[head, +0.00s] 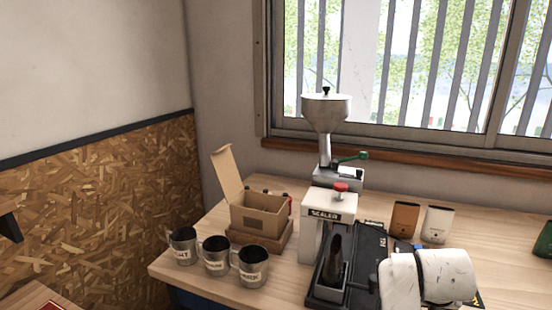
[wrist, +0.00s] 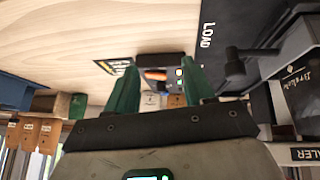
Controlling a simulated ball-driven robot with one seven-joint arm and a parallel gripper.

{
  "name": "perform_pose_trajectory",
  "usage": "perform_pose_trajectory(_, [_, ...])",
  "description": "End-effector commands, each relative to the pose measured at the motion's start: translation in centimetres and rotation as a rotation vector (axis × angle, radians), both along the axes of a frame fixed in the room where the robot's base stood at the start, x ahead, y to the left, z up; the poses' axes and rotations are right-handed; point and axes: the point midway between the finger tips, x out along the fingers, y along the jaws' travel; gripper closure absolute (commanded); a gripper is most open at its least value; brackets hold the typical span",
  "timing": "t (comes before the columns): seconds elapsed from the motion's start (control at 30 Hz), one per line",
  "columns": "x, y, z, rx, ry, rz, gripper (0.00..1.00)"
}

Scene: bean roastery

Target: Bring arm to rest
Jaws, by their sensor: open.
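My gripper (wrist: 158,80) shows in the wrist view as two green fingers standing apart with nothing between them. Beyond the fingertips lies a small dark panel with an orange part and lit dots (wrist: 162,74), next to the pale wooden bench top (wrist: 90,30). In the head view a white, scuffed part of my arm is at the lower right over the bench; the fingertips do not show there.
On the bench (head: 207,288) stand several metal mugs (head: 252,268), an open cardboard box (head: 262,217), a white sealer (head: 327,225), a grinder with funnel (head: 327,115), and brown (head: 404,221) and white (head: 437,224) pouches. A black bag (head: 333,268) stands before the sealer.

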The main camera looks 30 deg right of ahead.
Motion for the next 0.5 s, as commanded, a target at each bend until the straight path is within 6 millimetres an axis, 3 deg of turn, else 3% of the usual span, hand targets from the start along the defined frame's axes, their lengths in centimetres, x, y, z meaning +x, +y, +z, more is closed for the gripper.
perform_pose_trajectory(0.27, [-0.6,11.4,-7.2,0.013,0.046,0.483,0.47])
perform_pose_trajectory(0.5, [-4.8,22.8,-12.1,0.153,0.046,0.833,0.47])
